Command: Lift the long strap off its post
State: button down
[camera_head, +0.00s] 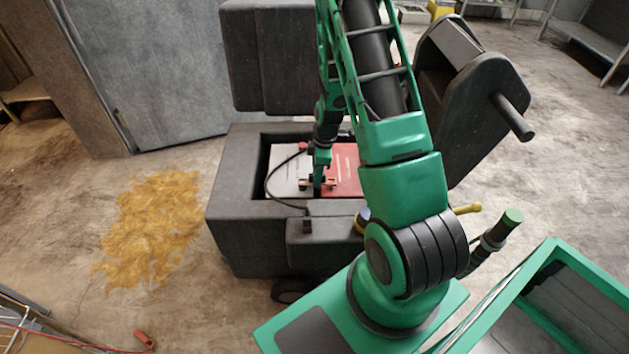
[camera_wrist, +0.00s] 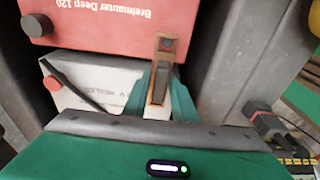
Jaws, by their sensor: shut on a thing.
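A copper-brown strap (camera_wrist: 165,48) stands out between my fingers in the wrist view, its far end over the edge of the red battery (camera_wrist: 110,22). In the head view a copper-coloured piece (camera_head: 307,184) shows beside my fingers, over the batteries. My gripper (camera_head: 317,188) reaches down into the open battery bay. In the wrist view my green gripper (camera_wrist: 160,95) is shut on the strap, one finger on each side. The white battery (camera_wrist: 88,92) lies beside the red one. The post under the strap is hidden, so I cannot tell whether they touch.
The dark grey bay wall (camera_head: 238,175) surrounds the batteries closely. A black cable (camera_head: 268,180) curves over the left side, and in the wrist view a cable leaves a red cap (camera_wrist: 52,83). A grey seat block (camera_head: 270,60) rises behind. Yellow-brown litter (camera_head: 150,225) lies on the floor left.

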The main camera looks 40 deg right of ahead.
jog(key=shift+r, duration=0.9)
jog(key=s+a+r, duration=0.5)
jog(key=a+r, duration=0.5)
jog(key=r, duration=0.1)
jog(key=shift+s+r, duration=0.15)
jog(key=shift+s, duration=0.15)
jog(key=shift+a, duration=0.15)
